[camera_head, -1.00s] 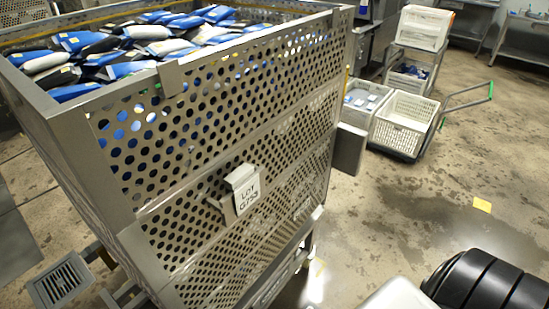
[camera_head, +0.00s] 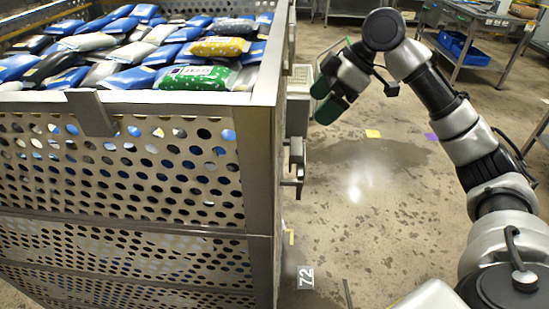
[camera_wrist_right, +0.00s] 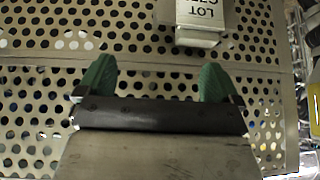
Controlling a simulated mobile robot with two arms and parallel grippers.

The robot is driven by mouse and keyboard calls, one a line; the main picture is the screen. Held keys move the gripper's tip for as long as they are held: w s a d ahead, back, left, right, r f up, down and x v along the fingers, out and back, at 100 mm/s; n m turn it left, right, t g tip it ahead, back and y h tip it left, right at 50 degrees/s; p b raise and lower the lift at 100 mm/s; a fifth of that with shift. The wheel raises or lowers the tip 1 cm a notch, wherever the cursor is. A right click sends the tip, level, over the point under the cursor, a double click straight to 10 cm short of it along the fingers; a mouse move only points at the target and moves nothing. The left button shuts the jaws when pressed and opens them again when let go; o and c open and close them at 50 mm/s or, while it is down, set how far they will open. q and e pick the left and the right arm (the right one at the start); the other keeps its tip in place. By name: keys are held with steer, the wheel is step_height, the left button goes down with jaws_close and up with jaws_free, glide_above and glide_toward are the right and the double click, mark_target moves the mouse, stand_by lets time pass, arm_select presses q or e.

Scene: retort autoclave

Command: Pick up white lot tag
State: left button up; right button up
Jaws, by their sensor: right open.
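The white lot tag (camera_wrist_right: 200,12) shows at the top edge of the right wrist view, partly cut off, with its lettering upside down. It sits in front of the perforated metal side of the basket (camera_wrist_right: 140,62). My right gripper (camera_wrist_right: 157,80) is open and empty, its green fingers apart, with the tag beyond the right finger's tip. In the head view my right gripper (camera_head: 326,99) is beside the basket's right side. The tag's lettered face is not visible there. My left gripper is not in view.
The large perforated basket (camera_head: 262,180) full of blue, white and other pouches (camera_head: 130,50) fills the left. Brackets (camera_head: 297,155) stick out from its right side. Wet floor (camera_head: 370,210) lies open between basket and my right arm. A steel table (camera_head: 475,45) stands behind.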

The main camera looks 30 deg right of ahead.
steer(key=n, duration=0.2)
glide_toward(300, 145)
steer(key=shift+g, duration=0.5)
steer(key=f, duration=0.1)
steer(key=w+a+f, duration=0.1)
steer(key=a+f, duration=0.1)
steer(key=shift+w+f, duration=0.15)
steer(key=shift+w, duration=0.25)
steer(key=x, duration=0.4)
steer(key=shift+s+a+f, duration=0.1)
steer(key=shift+a+f, duration=0.15)
steer(key=shift+a, duration=0.05)
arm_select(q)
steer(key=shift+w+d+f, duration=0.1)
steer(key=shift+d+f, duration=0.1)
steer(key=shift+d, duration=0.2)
arm_select(e)
steer(key=c, duration=1)
